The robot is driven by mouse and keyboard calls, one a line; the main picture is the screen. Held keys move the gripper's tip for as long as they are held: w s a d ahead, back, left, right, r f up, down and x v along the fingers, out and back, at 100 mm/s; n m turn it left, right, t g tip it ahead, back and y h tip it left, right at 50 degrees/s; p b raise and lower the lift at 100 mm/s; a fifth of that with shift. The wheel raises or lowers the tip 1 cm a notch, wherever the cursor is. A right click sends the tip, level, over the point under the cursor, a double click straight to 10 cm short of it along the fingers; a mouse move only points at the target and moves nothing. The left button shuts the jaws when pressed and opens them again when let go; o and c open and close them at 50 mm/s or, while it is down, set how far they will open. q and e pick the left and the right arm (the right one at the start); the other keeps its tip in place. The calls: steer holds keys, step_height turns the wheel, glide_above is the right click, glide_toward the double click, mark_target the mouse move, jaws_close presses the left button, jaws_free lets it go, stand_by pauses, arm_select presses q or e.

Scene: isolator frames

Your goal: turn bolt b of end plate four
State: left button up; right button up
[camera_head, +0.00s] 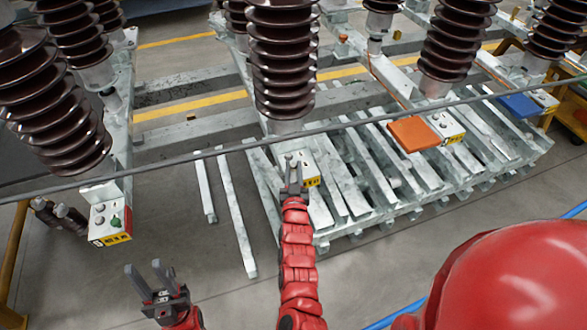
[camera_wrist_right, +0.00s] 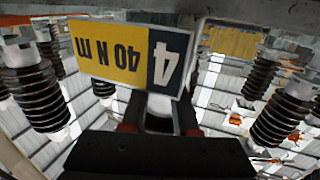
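End plate four is the small pale plate (camera_head: 311,166) with a yellow label, at the foot of the central brown insulator. Its label (camera_wrist_right: 128,58), reading 4 and 40 N m upside down, fills the upper middle of the right wrist view. My right gripper (camera_head: 291,166) is at the left side of this plate, with a small gap between its fingers. In the wrist view the label hides its fingertips; I cannot tell whether they touch anything. Bolt b cannot be made out. My left gripper (camera_head: 151,277) is open and empty, low at the left above the floor.
Another plate (camera_head: 108,214) with bolts is at the left. An orange cover (camera_head: 412,134) and a blue cover (camera_head: 520,106) lie at the right. A dark bar (camera_head: 215,153) crosses the scene. A red dome (camera_head: 520,275) fills the lower right. Grey floor is clear around my left gripper.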

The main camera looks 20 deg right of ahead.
jaws_close()
steer(key=shift+r, duration=0.1)
